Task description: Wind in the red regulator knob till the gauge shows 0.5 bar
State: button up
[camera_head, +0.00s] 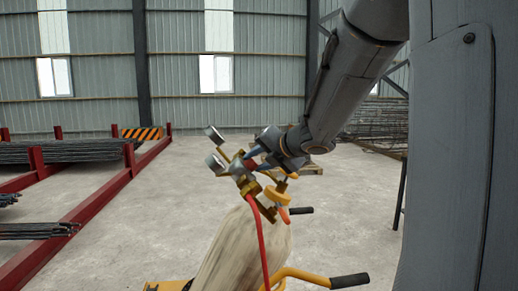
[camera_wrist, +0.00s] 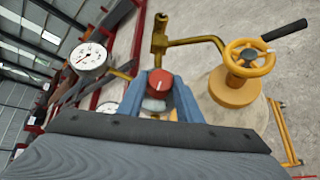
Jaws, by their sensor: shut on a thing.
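The red regulator knob (camera_wrist: 159,84) sits between the two blue fingers of my gripper (camera_wrist: 161,92) in the wrist view, with a light mark on its face. The fingers are shut on it from both sides. In the head view my gripper (camera_head: 257,160) reaches the brass regulator (camera_head: 240,169) from the upper right, and the fingers mostly cover the knob. A round white gauge (camera_wrist: 88,57) with a red needle stands left of the knob in the wrist view; its figures are too small to read. A second gauge (camera_wrist: 108,108) is partly hidden behind a finger.
The regulator sits on a beige cylinder (camera_head: 245,255) with a yellow valve wheel (camera_wrist: 249,58). A red hose (camera_head: 260,235) hangs down from it. A yellow trolley with a black grip (camera_head: 350,281) holds the cylinder. Red racks of rebar (camera_head: 85,210) stand left; floor between is clear.

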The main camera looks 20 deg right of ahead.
jog(key=shift+a+r+m+g+h+p, duration=0.1)
jog(key=shift+r+m+g+h+p, duration=0.4)
jog(key=shift+p, duration=1.9)
jog(key=shift+f+m+p, duration=0.2)
jog(key=shift+m+p, duration=0.2)
jog(key=shift+p, duration=0.05)
jog(key=shift+w+f+m+g+h+p, duration=0.15)
jog(key=shift+m+g+h+p, duration=0.25)
jog(key=shift+p, duration=0.75)
jog(key=o, duration=1)
jog(key=shift+o, duration=0.2)
jog(key=v, duration=0.8)
